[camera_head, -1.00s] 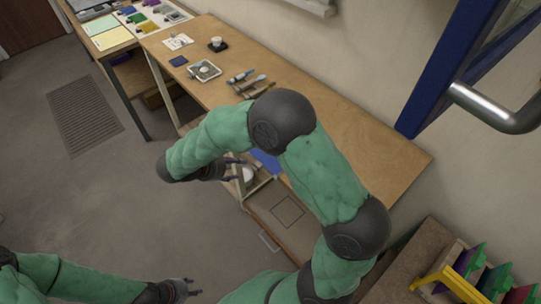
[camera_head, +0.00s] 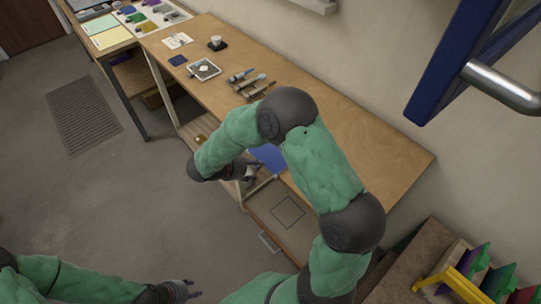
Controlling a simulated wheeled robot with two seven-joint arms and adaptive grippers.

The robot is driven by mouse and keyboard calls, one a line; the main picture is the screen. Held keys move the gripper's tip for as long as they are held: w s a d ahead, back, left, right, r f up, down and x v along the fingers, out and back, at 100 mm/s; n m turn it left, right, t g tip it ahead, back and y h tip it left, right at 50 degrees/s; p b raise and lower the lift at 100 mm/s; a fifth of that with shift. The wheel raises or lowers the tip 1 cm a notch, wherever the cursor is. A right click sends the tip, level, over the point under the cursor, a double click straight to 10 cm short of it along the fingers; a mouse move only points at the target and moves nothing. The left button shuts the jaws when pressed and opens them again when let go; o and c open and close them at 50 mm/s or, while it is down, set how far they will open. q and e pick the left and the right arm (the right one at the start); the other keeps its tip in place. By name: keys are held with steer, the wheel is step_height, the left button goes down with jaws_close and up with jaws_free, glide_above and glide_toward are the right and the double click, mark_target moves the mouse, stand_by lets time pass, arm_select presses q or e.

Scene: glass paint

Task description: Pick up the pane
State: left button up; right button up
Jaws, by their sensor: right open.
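A flat blue sheet (camera_head: 268,156), which looks like a pane, shows beside the bench's front edge, partly hidden by my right arm. My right gripper (camera_head: 254,172) is open, just below and left of the blue sheet, by the wooden frame under the bench. The arm partly covers it, and I cannot tell whether it touches the sheet. My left gripper (camera_head: 187,290) is low in the view over the floor, far from the sheet, with its fingers apart and empty. Coloured panes (camera_head: 472,260) stand in a yellow rack (camera_head: 450,285) at the lower right.
The wooden bench (camera_head: 350,140) carries tools (camera_head: 250,82), a tray (camera_head: 204,70), a small cup (camera_head: 215,42) and a blue square (camera_head: 178,60). An open drawer (camera_head: 285,228) sticks out below my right arm.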

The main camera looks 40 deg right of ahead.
jaws_close()
